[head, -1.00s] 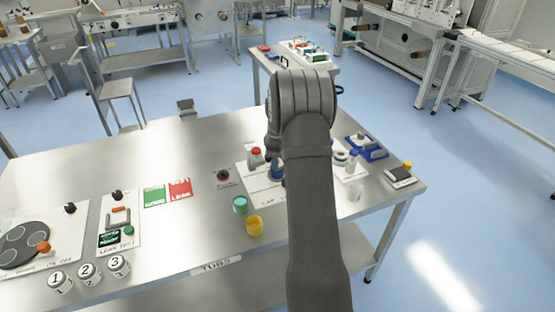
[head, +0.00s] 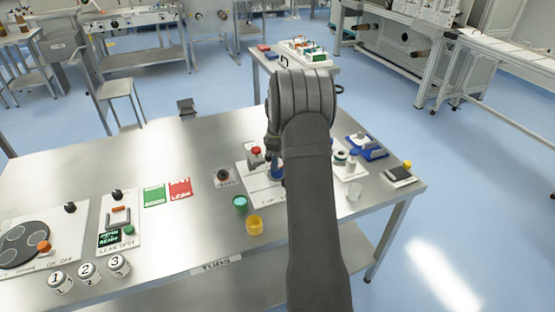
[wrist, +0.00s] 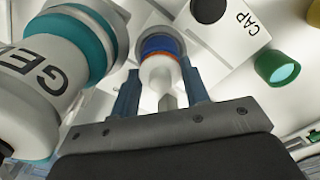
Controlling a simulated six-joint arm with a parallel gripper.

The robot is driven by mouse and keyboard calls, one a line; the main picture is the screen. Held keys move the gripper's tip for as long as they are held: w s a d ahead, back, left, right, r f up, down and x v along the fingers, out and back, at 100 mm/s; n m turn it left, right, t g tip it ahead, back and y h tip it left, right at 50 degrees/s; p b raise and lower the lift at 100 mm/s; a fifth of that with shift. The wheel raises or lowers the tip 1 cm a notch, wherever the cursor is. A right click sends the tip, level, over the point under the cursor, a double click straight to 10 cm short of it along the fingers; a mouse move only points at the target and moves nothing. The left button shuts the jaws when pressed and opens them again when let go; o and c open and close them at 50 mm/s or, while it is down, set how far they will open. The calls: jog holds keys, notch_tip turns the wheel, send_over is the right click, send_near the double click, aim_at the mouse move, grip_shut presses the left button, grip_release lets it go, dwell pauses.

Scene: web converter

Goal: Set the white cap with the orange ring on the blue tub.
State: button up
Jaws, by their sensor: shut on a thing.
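In the wrist view, the white cap (wrist: 160,73) sits between the two blue-grey fingers of my gripper (wrist: 161,88), which is shut on it. Its orange ring (wrist: 158,54) faces away from the palm. A blue band (wrist: 158,42) with a pale rim shows directly beyond the ring, in line with the cap; I cannot tell whether the two touch. In the head view, the blue tub (head: 276,173) is partly hidden by my arm on the white plate, and the cap and fingertips are hidden.
A green tub (head: 240,204) and a yellow tub (head: 254,225) stand left of my arm. A red-topped bottle (head: 256,156) is close to the gripper. A large white cylinder with a teal band (wrist: 85,45) crowds the left of the wrist view.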

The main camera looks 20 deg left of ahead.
jog(key=shift+f, duration=0.25)
jog(key=o, duration=1.3)
jog(key=shift+o, duration=0.2)
jog(key=shift+r, duration=0.1)
jog(key=shift+r, duration=2.9)
jog(key=shift+f, duration=3)
